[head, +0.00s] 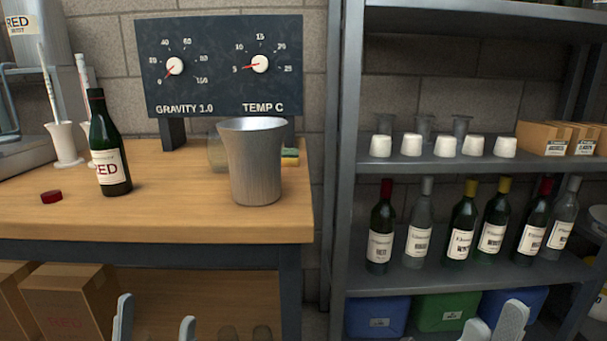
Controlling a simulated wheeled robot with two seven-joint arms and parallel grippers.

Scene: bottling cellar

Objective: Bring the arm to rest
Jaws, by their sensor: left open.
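My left gripper (155,324) shows at the bottom edge, left of centre, below the front edge of the wooden bench. Its two pale fingertips are apart, with nothing seen between them. My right gripper (493,324) shows at the bottom right, in front of the lower shelf bins. Its two pale fingertips are close together, and the frame edge cuts them off, so I cannot tell whether they are open or shut. The rest of both arms is out of view.
The bench (190,228) holds a dark bottle (103,130), a red cap (51,197) and a metal bucket (252,165). A metal rack (342,200) with cups and several bottles stands to the right. Cardboard boxes (70,290) lie under the bench.

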